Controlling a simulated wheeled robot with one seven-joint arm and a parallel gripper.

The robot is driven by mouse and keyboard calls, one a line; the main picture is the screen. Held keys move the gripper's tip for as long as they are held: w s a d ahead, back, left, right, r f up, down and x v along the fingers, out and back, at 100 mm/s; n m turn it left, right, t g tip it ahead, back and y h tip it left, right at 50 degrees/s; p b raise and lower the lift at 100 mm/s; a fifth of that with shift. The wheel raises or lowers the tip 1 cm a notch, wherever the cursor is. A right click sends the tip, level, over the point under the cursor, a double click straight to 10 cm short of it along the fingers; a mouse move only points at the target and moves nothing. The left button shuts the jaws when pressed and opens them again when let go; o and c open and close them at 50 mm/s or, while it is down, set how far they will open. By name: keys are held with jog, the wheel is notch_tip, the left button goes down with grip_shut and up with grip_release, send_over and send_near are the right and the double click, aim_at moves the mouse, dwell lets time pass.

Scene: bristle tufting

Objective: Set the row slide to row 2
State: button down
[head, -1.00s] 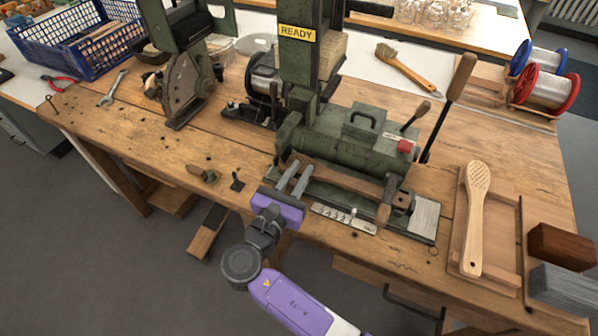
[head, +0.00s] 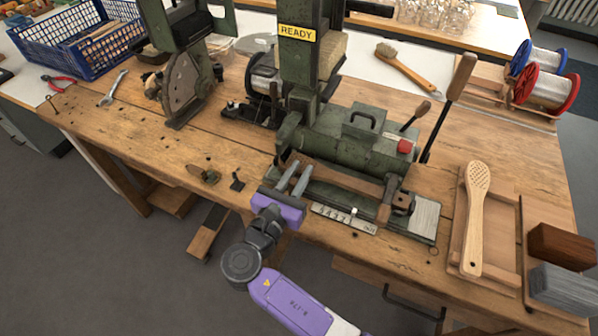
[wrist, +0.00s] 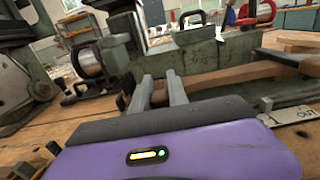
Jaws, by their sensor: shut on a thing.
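The green tufting machine (head: 350,140) stands on the bench with a long brown bar (head: 345,178) along its front. My gripper (head: 299,170) reaches in from the front, its two grey fingers at the left end of this bar. It is shut on a part of the row slide there; the gripped part is mostly hidden. In the wrist view, the fingers (wrist: 158,88) stand a little apart and the brown bar (wrist: 235,75) runs to the right. A numbered metal scale plate (head: 343,218) lies along the front edge, with a small white marker (head: 354,211) right of its middle. The exact row is unclear.
A yellow sign (head: 297,33) reads READY. A wooden brush body (head: 476,205) lies in a tray at the right, beside brown and grey blocks. An upright wooden-handled lever (head: 462,78) stands behind the machine's right end.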

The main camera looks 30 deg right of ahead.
jog(key=shift+a, duration=0.1)
jog(key=shift+w+a+r+p, duration=0.1)
jog(key=shift+w+a+p, duration=0.25)
jog(key=shift+w, duration=0.2)
jog(key=shift+w+a, duration=0.15)
jog(key=shift+w, duration=0.05)
jog(key=c, duration=1.3)
grip_release()
jog(key=shift+v, duration=3.9)
